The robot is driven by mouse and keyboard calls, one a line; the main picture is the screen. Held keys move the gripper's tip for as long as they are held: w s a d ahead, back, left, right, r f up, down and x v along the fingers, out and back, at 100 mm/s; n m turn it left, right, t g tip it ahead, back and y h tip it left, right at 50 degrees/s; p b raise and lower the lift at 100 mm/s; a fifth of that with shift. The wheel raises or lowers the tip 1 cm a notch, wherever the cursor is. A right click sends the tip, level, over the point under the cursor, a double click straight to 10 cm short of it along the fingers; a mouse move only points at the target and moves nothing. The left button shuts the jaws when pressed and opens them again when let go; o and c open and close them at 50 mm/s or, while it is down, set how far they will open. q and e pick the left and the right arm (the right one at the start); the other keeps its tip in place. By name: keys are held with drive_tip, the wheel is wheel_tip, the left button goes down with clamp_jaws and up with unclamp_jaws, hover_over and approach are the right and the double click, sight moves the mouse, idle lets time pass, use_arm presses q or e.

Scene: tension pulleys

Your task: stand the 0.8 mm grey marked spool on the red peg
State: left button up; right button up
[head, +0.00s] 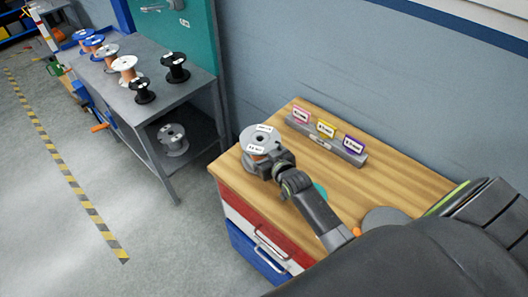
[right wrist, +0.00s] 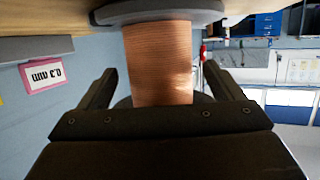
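A grey spool (head: 250,134) with copper winding stands upright at the left end of the wooden bench top. It bears white labels too small for me to read surely. The winding (right wrist: 158,62) shows in the right wrist view between the fingers of my right gripper (right wrist: 160,80), with a small gap on each side. In the head view my right gripper (head: 268,166) is at the near side of this spool. Another grey spool (head: 172,138) sits on the lower shelf at left. I see no red peg. My left gripper is out of view.
A grey holder (head: 325,140) with pink, yellow and purple cards stands at the bench's back. A teal disc (head: 320,189) and a grey disc (head: 384,217) lie near my right arm. Several other spools stand on the grey table (head: 180,94).

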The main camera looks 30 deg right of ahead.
drive_tip(key=b+v, duration=0.2)
drive_tip(key=v, duration=1.5)
drive_tip(key=shift+s+r, duration=0.15)
